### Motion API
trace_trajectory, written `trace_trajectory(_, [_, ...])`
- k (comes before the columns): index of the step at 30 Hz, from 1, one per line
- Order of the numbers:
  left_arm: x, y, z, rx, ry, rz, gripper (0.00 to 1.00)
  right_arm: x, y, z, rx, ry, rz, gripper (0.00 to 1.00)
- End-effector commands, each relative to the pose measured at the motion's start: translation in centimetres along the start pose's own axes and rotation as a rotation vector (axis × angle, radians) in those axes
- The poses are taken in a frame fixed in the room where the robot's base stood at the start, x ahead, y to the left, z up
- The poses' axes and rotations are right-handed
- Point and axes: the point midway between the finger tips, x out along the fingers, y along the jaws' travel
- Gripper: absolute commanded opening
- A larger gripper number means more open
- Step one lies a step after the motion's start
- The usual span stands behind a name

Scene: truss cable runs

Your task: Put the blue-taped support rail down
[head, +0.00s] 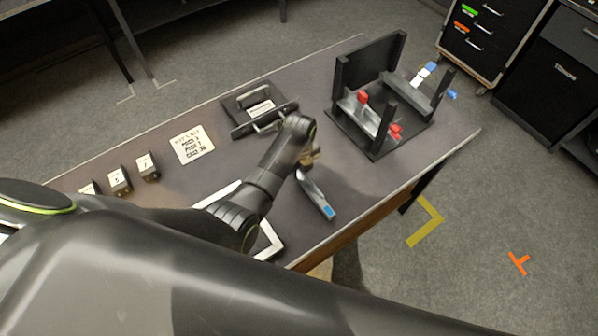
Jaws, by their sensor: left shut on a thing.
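My left gripper (309,158) is over the middle of the table, partly hidden by its own wrist. It is shut on the blue-taped support rail (316,194), a short grey bar with blue tape at its near end. The rail slants toward the table's near edge, and its far end is hidden at the jaws. I cannot tell whether the rail touches the table top. My right gripper is not in view.
A dark truss frame (343,73) with upright posts, red clamps and blue-marked parts stands at the table's right end. A black holder (262,106), a printed card (192,145) and small numbered blocks (148,166) lie left. A white-edged frame (269,236) is partly behind my arm.

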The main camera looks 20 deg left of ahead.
Motion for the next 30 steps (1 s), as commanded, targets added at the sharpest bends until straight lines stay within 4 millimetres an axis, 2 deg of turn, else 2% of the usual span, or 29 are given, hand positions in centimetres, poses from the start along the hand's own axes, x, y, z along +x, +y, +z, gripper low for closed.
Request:
trace_trajectory(4, [1.3, -0.1, 0.0, 0.001, 0.000, -0.001, 0.00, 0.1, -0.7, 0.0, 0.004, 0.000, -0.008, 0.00])
trace_trajectory(16, [1.8, -0.1, 0.0, 0.000, 0.000, -0.001, 0.00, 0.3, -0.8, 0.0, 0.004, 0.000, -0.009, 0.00])
trace_trajectory(17, [1.8, 0.0, 0.0, 0.000, 0.000, -0.001, 0.23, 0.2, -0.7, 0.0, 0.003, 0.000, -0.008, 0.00])
trace_trajectory(21, [1.8, 0.0, 0.0, 0.000, 0.000, -0.001, 0.41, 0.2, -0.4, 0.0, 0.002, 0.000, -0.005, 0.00])
trace_trajectory(30, [1.7, 0.0, 0.0, 0.000, 0.000, -0.001, 0.43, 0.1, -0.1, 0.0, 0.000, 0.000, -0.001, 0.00])
